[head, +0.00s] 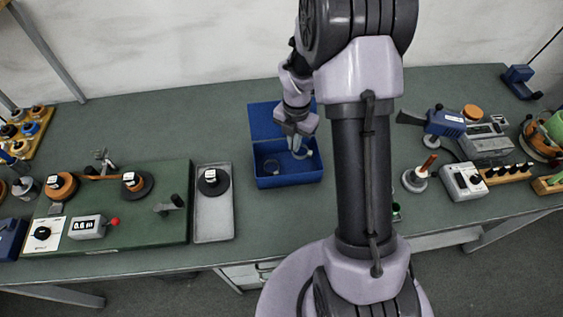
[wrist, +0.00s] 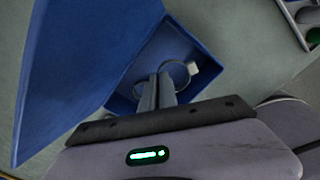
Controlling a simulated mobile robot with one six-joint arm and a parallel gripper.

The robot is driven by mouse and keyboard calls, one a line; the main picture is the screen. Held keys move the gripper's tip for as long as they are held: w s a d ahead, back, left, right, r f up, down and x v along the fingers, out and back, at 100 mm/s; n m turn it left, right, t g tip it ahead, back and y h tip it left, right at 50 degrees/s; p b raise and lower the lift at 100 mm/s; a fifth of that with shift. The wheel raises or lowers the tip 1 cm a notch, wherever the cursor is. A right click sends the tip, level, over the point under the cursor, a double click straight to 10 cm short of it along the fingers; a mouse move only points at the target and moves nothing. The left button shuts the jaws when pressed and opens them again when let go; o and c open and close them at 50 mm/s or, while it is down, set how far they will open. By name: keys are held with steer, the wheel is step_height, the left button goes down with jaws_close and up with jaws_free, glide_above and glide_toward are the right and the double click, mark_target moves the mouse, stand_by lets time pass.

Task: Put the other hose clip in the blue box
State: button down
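The blue box (head: 289,181) stands open on the bench in the head view, its lid raised at the back. My gripper (head: 299,137) is over the box, pointing down. It appears shut on a hose clip (head: 304,153), a thin metal ring hanging at the fingertips over the box's right part. In the wrist view the fingers (wrist: 160,78) are close together, with the clip's ring and pale screw housing (wrist: 191,68) to their right, over the box (wrist: 171,32). Another hose clip (head: 271,166) lies in the left part of the box.
A grey tray (head: 213,222) with a dark round piece stands left of the box. A green board (head: 140,231) with fittings lies further left. A white-based stand (head: 415,181) and a blue tool (head: 445,123) are to the right. Bare bench lies behind the tray.

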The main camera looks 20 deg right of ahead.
mark_target(293, 163)
step_height(293, 163, down, 7)
steer(key=shift+f+b, duration=0.15)
steer(key=shift+b, duration=0.8)
steer(key=c, duration=1.6)
jaws_free()
steer(key=shift+c, duration=0.2)
